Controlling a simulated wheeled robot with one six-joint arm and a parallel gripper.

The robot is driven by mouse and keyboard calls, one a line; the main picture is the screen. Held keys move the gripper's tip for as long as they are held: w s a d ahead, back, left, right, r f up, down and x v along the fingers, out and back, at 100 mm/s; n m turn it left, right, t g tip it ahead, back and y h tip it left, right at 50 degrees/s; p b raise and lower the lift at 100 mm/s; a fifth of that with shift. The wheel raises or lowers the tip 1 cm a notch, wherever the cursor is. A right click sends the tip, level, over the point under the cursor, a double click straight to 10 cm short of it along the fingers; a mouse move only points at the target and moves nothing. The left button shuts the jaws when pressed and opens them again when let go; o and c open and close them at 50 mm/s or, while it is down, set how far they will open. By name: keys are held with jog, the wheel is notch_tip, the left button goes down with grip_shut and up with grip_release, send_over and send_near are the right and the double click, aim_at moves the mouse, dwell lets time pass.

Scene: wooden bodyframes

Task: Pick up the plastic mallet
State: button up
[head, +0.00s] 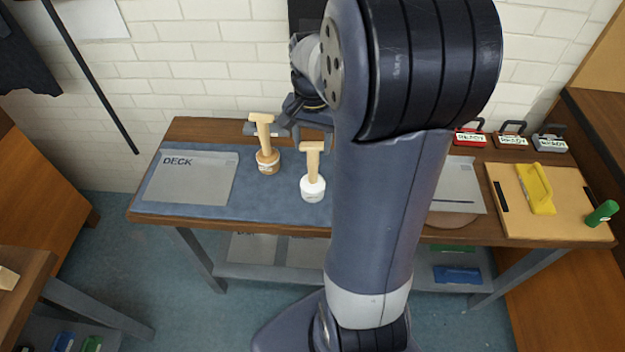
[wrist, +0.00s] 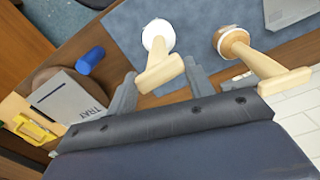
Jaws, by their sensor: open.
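The mallet with a white head (head: 313,190), which looks like the plastic one, stands head down on the blue mat, its pale wooden T-shaped handle upward. It also shows in the wrist view (wrist: 158,36). A second mallet with a brown head (head: 267,162) stands to its left; in the wrist view it is at the right (wrist: 232,40). My gripper (wrist: 160,70) is open, its two grey fingers pointing towards the white-headed mallet. The handle's crossbar appears between the fingertips in the wrist view; I cannot tell how deep it is. In the head view my arm partly hides the gripper.
A grey DECK panel (head: 190,178) lies on the mat's left. A TRAY panel (wrist: 72,98) and a blue cylinder (wrist: 90,60) are on the other side. A yellow tool (head: 537,188), green cylinder (head: 602,213) and READY boxes (head: 512,140) are at the right. A brick wall stands behind.

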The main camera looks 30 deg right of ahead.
aim_at(313, 147)
notch_tip(313, 147, down, 3)
jog(key=shift+s+f, duration=0.1)
jog(key=shift+f, duration=0.1)
jog(key=c, duration=1.1)
